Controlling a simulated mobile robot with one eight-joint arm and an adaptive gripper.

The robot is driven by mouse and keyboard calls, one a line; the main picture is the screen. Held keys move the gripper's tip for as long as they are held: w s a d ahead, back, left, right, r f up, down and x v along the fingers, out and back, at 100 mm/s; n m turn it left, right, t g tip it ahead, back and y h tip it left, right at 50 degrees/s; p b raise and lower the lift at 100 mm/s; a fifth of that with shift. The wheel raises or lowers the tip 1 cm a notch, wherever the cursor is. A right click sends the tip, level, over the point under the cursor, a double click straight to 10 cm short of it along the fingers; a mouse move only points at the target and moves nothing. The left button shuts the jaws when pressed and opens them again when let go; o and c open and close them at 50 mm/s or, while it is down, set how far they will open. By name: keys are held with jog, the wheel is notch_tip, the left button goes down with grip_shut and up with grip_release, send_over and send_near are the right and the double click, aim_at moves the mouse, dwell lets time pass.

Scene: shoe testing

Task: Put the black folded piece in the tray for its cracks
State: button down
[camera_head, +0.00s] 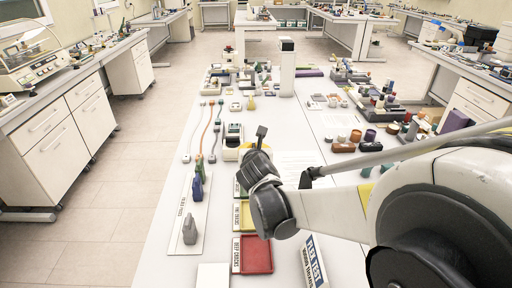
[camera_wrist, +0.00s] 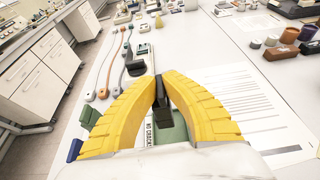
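My gripper (camera_wrist: 160,82) has its two yellow fingers closed together at the tips in the wrist view, with a black folded piece (camera_wrist: 162,102) between them. In the head view the dark piece (camera_head: 262,131) sticks up beyond my gripper (camera_head: 258,150). Three labelled trays lie in a row on the table: a green one (camera_wrist: 180,131), marked no cracks and seen below the piece in the wrist view, a yellow one (camera_head: 244,222), marked fine cracks, and a red one (camera_head: 257,262), marked deep cracks. My arm partly hides the green and yellow trays. Any cracks on the piece are too small to tell.
A flex test sign (camera_head: 316,262) stands right of the red tray. A white device (camera_head: 233,140) stands beyond the trays. A printed sheet (camera_wrist: 245,105) lies to the right.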

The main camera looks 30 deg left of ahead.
jog(key=shift+f+b, duration=2.15)
jog(key=shift+f, duration=0.75)
jog(key=shift+f+b, duration=1.05)
jog(key=shift+f, duration=0.05)
jog(key=c, duration=1.5)
grip_release()
jog(key=shift+c, duration=0.2)
jog(key=shift+s, duration=0.1)
jog(key=v, duration=1.2)
